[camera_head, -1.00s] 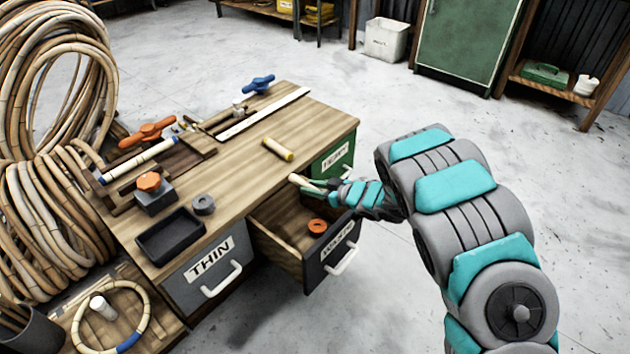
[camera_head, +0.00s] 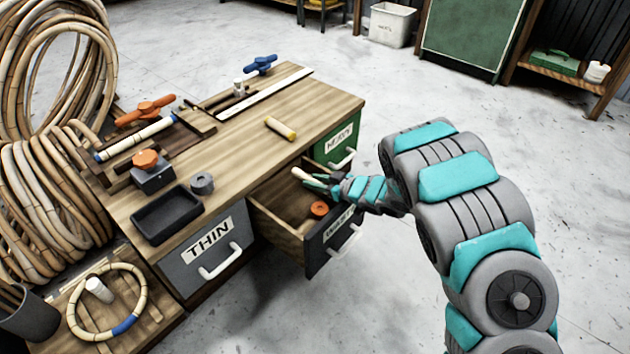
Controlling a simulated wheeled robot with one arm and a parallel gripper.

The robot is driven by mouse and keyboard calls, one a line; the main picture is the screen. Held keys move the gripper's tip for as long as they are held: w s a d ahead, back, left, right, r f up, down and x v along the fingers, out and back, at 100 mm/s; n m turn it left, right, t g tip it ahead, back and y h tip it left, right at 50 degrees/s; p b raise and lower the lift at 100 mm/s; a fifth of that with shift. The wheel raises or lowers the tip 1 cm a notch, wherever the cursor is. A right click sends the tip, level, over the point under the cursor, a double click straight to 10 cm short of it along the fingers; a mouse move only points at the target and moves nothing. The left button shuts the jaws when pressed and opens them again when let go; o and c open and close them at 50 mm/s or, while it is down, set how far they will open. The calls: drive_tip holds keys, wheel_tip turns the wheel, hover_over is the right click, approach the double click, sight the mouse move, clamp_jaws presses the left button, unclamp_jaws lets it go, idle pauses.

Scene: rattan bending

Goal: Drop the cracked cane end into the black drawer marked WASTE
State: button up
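The black drawer marked WASTE (camera_head: 318,246) is pulled open from the bench between the THIN and HEAVY drawers. An orange ring (camera_head: 319,209) lies inside it. My gripper (camera_head: 322,182) is shut on a short pale cane piece (camera_head: 309,177), held over the back part of the open drawer near the bench edge. The cane's free end points left. Its other end is hidden by the gripper, and I cannot see a crack at this size. Another short cane piece with a yellow end (camera_head: 280,128) lies on the bench top.
The wooden bench (camera_head: 245,145) carries a black tray (camera_head: 166,215), a grey ring (camera_head: 202,183), an orange-knobbed block (camera_head: 152,171) and clamps. Cane coils (camera_head: 55,200) stand at left. The grey THIN drawer (camera_head: 213,245) and green HEAVY drawer (camera_head: 336,145) are shut.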

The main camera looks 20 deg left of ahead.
drive_tip(key=o, duration=0.5)
drive_tip(key=v, duration=0.7)
drive_tip(key=shift+d, duration=0.35)
drive_tip(key=shift+r, duration=0.1)
